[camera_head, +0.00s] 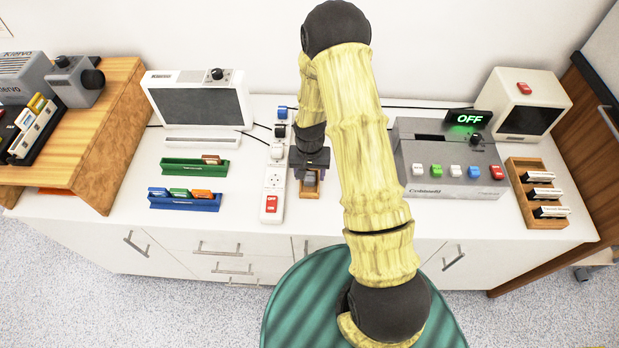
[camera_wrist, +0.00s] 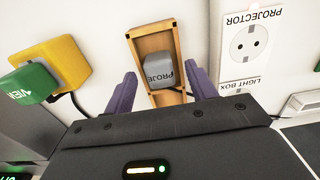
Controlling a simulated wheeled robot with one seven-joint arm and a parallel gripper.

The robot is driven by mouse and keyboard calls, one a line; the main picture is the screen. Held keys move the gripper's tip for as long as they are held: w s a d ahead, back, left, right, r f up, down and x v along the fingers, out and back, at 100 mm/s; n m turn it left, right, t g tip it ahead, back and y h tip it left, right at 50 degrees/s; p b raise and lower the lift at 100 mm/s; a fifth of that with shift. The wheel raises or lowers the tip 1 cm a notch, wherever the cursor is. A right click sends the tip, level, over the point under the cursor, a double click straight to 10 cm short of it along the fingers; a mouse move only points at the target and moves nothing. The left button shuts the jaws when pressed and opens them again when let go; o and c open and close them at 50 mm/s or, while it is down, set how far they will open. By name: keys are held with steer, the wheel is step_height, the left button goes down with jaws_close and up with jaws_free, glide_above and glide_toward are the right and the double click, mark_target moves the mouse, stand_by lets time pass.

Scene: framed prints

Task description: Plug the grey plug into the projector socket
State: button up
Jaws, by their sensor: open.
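The grey plug (camera_wrist: 160,72), lettered "PROJE", lies in a narrow wooden tray (camera_wrist: 151,42). It also shows small in the head view (camera_head: 310,177). My gripper (camera_wrist: 161,75) is open, with a purple finger on each side of the tray and the plug between them, not gripped. In the head view my gripper (camera_head: 310,164) is over the tray, at the end of my bent arm. The projector socket (camera_wrist: 243,42) is round, empty and labelled, on the white power strip (camera_head: 272,190) beside the tray. I cannot tell how high the fingers are.
A grey console (camera_head: 450,160) with coloured buttons and an "OFF" sign stands right of my arm. Green (camera_head: 195,167) and blue (camera_head: 185,200) racks lie left of the strip. Other plugs (camera_head: 277,150) sit at its far end.

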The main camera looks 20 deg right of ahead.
mark_target(310, 175)
steer(key=c, duration=1)
steer(key=shift+r, duration=0.15)
step_height(310, 175, up, 10)
steer(key=shift+f+b, duration=0.1)
steer(key=shift+b, duration=0.5)
